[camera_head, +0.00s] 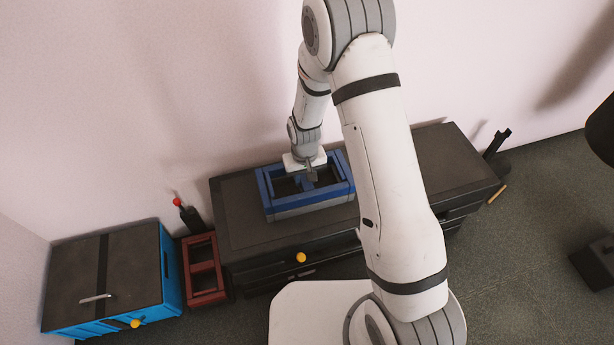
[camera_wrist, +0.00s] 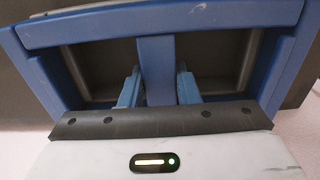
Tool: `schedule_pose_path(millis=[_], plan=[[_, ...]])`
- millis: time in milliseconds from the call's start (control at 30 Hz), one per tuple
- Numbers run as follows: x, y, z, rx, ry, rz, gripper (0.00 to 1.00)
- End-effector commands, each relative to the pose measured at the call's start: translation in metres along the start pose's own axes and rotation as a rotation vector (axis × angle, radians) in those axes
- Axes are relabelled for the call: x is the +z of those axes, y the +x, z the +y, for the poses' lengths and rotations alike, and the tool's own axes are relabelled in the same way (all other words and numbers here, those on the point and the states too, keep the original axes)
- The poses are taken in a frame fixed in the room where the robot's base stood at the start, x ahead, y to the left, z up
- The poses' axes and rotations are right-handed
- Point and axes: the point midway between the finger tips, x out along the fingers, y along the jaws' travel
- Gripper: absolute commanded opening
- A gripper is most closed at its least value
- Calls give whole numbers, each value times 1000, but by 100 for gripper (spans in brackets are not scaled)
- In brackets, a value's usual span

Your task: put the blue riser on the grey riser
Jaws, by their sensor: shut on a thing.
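The blue riser (camera_head: 347,188) is an open rectangular frame with a middle bar. It lies level over the grey riser (camera_head: 312,208), whose front side shows as a pale strip below it; I cannot tell whether they fully touch. My gripper (camera_head: 309,177) reaches down into the blue frame. In the wrist view the gripper (camera_wrist: 158,92) has one finger on each side of the blue riser's middle bar (camera_wrist: 156,60) and is shut on it. Grey inner edges of the grey riser (camera_wrist: 87,75) show inside the blue frame. My arm hides part of the scene to the right.
The risers stand on a dark low cabinet (camera_head: 440,160) against the wall. To the left are a red frame (camera_head: 204,268) on the floor, a red-tipped object (camera_head: 187,212) and a blue box with a dark top (camera_head: 110,270). The cabinet top left of the risers is clear.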

Motion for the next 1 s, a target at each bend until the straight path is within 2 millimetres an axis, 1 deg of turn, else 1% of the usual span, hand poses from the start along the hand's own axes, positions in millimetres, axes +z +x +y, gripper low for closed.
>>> schedule_pose_path(millis=[33, 67, 300, 333, 533, 667, 767, 1000], plan=[[0, 2, 0, 0, 0, 1, 0], [0, 3, 0, 0, 0, 0, 30], [0, 1, 0, 0, 1, 0, 49], [0, 1, 0, 0, 1, 0, 51], [0, 1, 1, 0, 1, 0, 51], [0, -6, 1, 0, 1, 0, 51], [-1, -20, 1, 0, 2, 2, 51], [-1, -74, 1, 0, 2, 5, 51]])
